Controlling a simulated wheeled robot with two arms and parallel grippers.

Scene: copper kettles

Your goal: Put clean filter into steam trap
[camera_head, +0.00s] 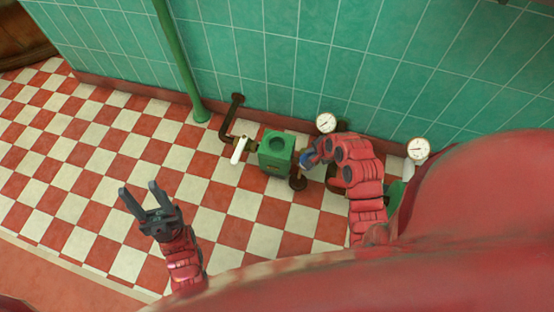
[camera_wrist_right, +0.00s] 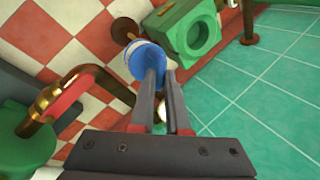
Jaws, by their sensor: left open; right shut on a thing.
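The green steam trap (camera_head: 270,163), a box with a round opening in its top, stands on a pipe by the wall. It also shows at the top of the right wrist view (camera_wrist_right: 181,17). My right gripper (camera_wrist_right: 161,80) is shut on a blue round filter (camera_wrist_right: 146,57), which shows as a small blue patch (camera_head: 305,161) in the head view. The filter is just right of the trap in the head view and apart from its opening in the wrist view. My left gripper (camera_head: 138,189) is open and empty above the floor at left.
A brown pipe (camera_head: 225,120) with a white-handled valve (camera_head: 239,149) is left of the trap. Two dial gauges (camera_head: 326,123) (camera_head: 418,148) stand to the right. A green upright pipe (camera_head: 182,65) meets the floor by the tiled wall. The checkered floor at left is clear.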

